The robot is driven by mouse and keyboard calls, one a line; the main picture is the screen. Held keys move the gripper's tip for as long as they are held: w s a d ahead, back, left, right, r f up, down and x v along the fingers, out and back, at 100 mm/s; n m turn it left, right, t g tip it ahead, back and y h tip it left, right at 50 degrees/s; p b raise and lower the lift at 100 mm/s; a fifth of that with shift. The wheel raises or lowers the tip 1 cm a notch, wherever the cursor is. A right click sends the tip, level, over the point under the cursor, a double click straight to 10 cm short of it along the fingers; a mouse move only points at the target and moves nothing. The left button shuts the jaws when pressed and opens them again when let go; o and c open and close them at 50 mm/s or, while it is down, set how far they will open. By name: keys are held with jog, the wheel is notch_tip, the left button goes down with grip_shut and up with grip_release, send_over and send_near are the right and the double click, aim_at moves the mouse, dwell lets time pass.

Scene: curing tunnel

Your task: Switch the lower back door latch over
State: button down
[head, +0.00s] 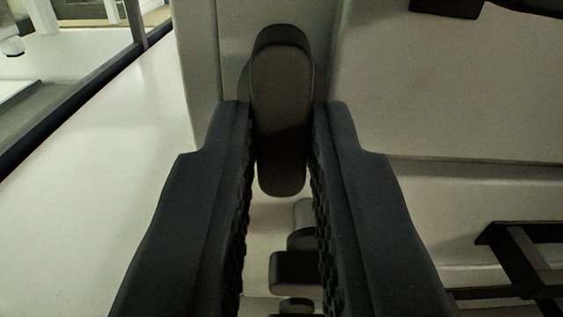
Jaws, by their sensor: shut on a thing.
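The door latch (279,125) is a dark, rounded, elongated handle in the upper middle of the head view. It stands upright in the picture, with its long side running from top to bottom. It sits against a pale panel. My gripper (281,125) has its two dark, ridged fingers on either side of the latch. The fingertips are closed on its lower part. The latch's base is mostly hidden behind the handle and the fingers.
Dark block-shaped parts (294,270) show between my fingers below the latch. A dark bracket or frame (530,262) juts out at the lower right. A dark fitting (446,8) is at the upper right. A dark-edged window opening (75,95) lies at the upper left.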

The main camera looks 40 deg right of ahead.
jog(key=shift+r+m, duration=0.2)
jog(key=shift+m, duration=0.2)
jog(key=c, duration=1.4)
grip_release()
jog(key=shift+f, duration=0.1)
jog(key=b+v, duration=0.7)
jog(key=v, duration=0.6)
jog(key=shift+s+a, duration=0.25)
